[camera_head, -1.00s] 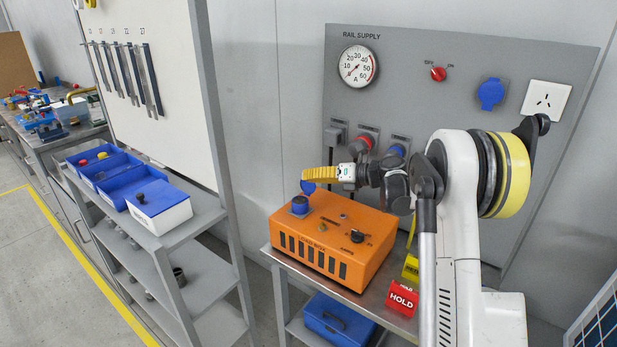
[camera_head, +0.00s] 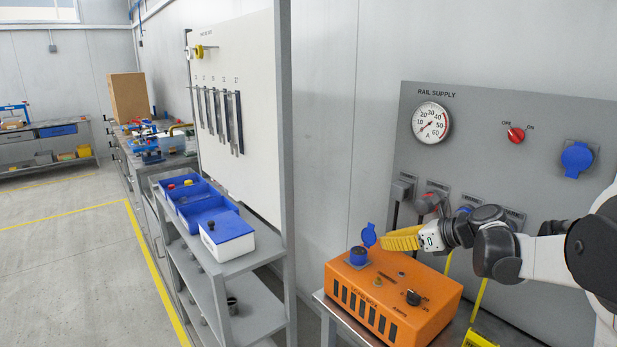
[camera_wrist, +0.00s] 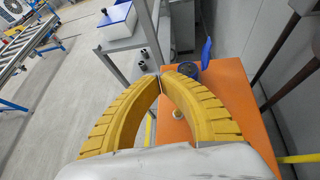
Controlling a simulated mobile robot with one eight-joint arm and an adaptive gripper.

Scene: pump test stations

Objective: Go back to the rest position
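My gripper (camera_head: 385,240) has yellow ribbed fingers and hangs over the orange box (camera_head: 385,302), just right of the raised blue lid (camera_head: 368,235) of its blue round socket (camera_head: 358,257). In the wrist view, the two curved fingers of my gripper (camera_wrist: 160,75) meet at their tips, with nothing seen between them. The orange box (camera_wrist: 235,92) lies beyond and below the fingers there, with the blue socket (camera_wrist: 187,69) close to the tips and the lid (camera_wrist: 207,52) standing up. My arm reaches in from the right in the head view.
The grey rail supply panel (camera_head: 470,130) with gauge (camera_head: 431,121), red switch (camera_head: 516,135) and plugs stands behind the box. A shelf rack (camera_head: 235,265) with blue bins (camera_head: 183,187) is to the left. Open floor (camera_head: 70,250) lies farther left.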

